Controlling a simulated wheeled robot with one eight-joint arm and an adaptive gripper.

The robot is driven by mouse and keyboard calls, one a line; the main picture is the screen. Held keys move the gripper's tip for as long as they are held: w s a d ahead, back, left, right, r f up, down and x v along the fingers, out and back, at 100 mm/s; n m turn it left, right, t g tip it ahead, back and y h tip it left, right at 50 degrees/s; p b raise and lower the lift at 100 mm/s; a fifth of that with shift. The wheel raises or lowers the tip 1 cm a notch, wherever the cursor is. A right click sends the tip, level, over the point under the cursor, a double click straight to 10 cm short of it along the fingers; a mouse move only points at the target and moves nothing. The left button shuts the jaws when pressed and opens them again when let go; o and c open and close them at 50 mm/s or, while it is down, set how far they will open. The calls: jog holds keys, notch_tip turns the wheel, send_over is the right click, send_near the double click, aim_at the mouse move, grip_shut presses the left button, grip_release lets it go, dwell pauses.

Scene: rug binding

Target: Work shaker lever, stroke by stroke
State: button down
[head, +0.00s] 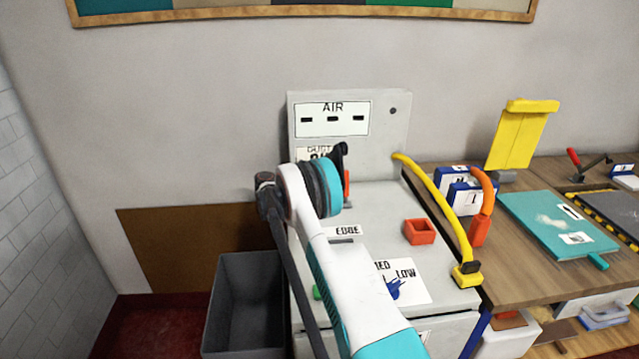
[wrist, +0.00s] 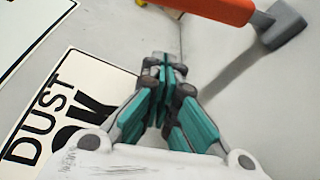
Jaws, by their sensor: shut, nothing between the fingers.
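The shaker lever shows in the wrist view as an orange grip (wrist: 215,8) with a grey end (wrist: 283,25), crossing the top of the picture in front of the grey panel. In the head view only a narrow red strip (head: 347,184) shows beside my arm, probably the same lever; the rest is hidden. My gripper (wrist: 166,66) has its teal fingers closed together, with nothing between them. Its tips are below the orange grip in the wrist picture, apart from it, beside the DUST label (wrist: 50,115). In the head view my arm mostly hides the gripper.
The grey machine has an AIR panel (head: 333,119), an open red box (head: 419,231) and a yellow hose (head: 437,194) on its right. A dark grey bin (head: 245,300) stands at its left. The wooden bench (head: 520,275) at right carries a teal board (head: 550,222) and a yellow plate (head: 519,137).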

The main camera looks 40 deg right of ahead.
aim_at(348, 180)
jog(key=shift+s+a+r+b, duration=0.25)
jog(key=shift+s+a, duration=0.1)
jog(key=shift+s, duration=0.25)
jog(key=shift+s+a+r+b, duration=0.2)
jog(key=shift+s+a, duration=0.1)
jog(key=shift+s, duration=0.3)
jog(key=shift+s+a, duration=0.1)
jog(key=shift+s, duration=0.25)
jog(key=shift+s+a+r, duration=0.1)
jog(key=shift+s+r, duration=0.05)
jog(key=shift+s+a+r, duration=0.2)
jog(key=shift+s+r, duration=0.05)
jog(key=shift+s, duration=0.05)
jog(key=shift+s+a+r, duration=0.45)
jog(key=shift+s, duration=0.25)
jog(key=shift+s+a+r+p, duration=0.15)
jog(key=shift+s+a, duration=0.2)
jog(key=shift+s, duration=0.25)
jog(key=shift+s+a+r+p, duration=0.15)
jog(key=shift+s+a, duration=0.2)
jog(key=shift+s, duration=0.25)
jog(key=shift+s+a+f, duration=0.1)
jog(key=shift+s, duration=0.15)
